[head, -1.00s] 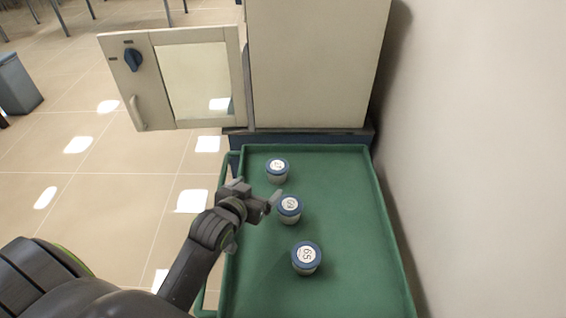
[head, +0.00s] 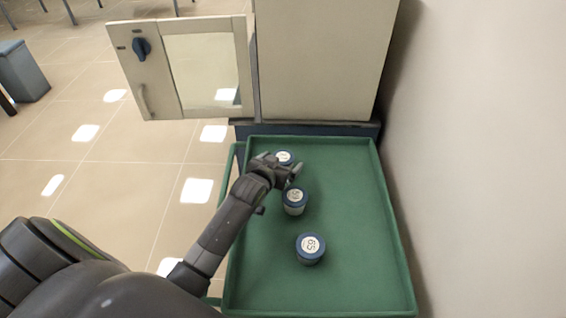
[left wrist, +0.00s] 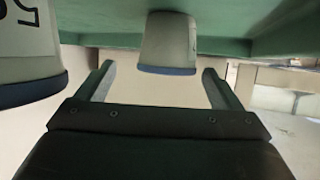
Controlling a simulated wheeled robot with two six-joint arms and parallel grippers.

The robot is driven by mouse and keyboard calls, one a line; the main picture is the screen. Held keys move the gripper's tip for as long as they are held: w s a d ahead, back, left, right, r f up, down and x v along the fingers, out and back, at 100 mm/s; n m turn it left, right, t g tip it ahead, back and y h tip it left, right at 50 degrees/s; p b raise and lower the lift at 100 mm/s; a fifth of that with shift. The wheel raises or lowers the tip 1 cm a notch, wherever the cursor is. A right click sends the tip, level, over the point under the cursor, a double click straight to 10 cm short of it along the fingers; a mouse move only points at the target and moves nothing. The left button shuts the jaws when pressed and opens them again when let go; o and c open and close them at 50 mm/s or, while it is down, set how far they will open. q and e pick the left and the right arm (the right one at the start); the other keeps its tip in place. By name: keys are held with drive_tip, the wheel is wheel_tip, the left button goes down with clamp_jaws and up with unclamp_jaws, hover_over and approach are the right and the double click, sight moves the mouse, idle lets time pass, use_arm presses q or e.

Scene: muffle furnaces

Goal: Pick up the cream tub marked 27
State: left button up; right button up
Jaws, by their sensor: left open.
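Three cream tubs with blue lids stand on the green tray trolley. The far tub (head: 284,157) is partly hidden by my left gripper (head: 280,166), and its label is too small to read. The middle tub (head: 294,202) is just in front of the gripper; its number is unclear. The near tub (head: 310,249) reads 65. In the left wrist view, my left gripper (left wrist: 157,72) is open, and the far tub (left wrist: 167,42) stands between and beyond its fingertips, not clasped. The middle tub shows at the left edge (left wrist: 25,45). My right gripper is not in view.
The green tray (head: 355,220) has a raised rim and free room on its right side. A cream furnace (head: 320,60) stands behind it, its door (head: 150,75) swung open to the left. A pale wall (head: 490,160) runs along the right.

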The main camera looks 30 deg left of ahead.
sight(282, 158)
use_arm(q)
drive_tip(key=shift+a+x, duration=0.2)
drive_tip(key=shift+x, duration=1.1)
drive_tip(key=shift+a+x, duration=0.15)
drive_tip(key=shift+x, duration=1.2)
drive_tip(key=shift+r, duration=0.1)
drive_tip(key=shift+c, duration=0.2)
drive_tip(key=c, duration=1.1)
